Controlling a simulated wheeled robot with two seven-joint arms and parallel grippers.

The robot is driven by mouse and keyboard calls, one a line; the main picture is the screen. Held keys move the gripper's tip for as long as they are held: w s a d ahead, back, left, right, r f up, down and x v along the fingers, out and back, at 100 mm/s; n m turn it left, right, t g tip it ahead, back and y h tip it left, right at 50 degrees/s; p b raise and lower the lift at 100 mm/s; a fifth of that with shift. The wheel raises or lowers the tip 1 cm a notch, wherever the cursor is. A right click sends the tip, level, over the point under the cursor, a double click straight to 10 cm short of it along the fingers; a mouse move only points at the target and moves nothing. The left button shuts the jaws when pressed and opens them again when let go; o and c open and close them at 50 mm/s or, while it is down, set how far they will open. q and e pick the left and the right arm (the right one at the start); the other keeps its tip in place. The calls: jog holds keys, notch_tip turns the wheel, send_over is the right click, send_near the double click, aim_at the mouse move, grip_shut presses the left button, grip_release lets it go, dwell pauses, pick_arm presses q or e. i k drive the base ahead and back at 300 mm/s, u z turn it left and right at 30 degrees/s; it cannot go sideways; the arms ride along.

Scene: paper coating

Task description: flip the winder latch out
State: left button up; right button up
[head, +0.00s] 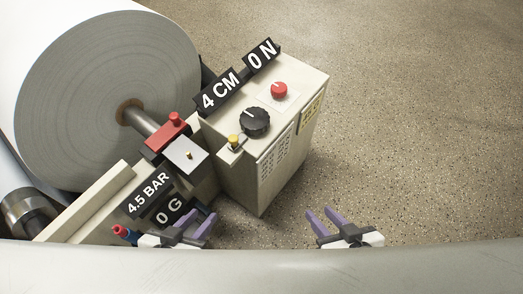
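A red block with a small knob (170,132) sits over the end of the roll's shaft and looks like the winder latch. A grey square plate (185,155) with a small yellow stud is beside it. My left gripper (200,217) is at the bottom, below the latch and apart from it, with its two purple fingers spread and nothing seen between them. My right gripper (321,213) is to the right above the floor, open and empty. A grey bar across the bottom hides what lies below both grippers.
A large paper roll (95,85) fills the upper left. A beige control box (262,170) with a red knob (279,90), a black dial (255,122) and display signs stands right of the latch. A red-and-blue fitting (124,233) is left of my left gripper. The floor at right is clear.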

aim_at(235, 142)
jog(key=u, duration=2.35)
jog(key=k, duration=1.2)
jog(key=z, duration=1.7)
jog(key=i, duration=0.55)
jog(key=z, duration=0.05)
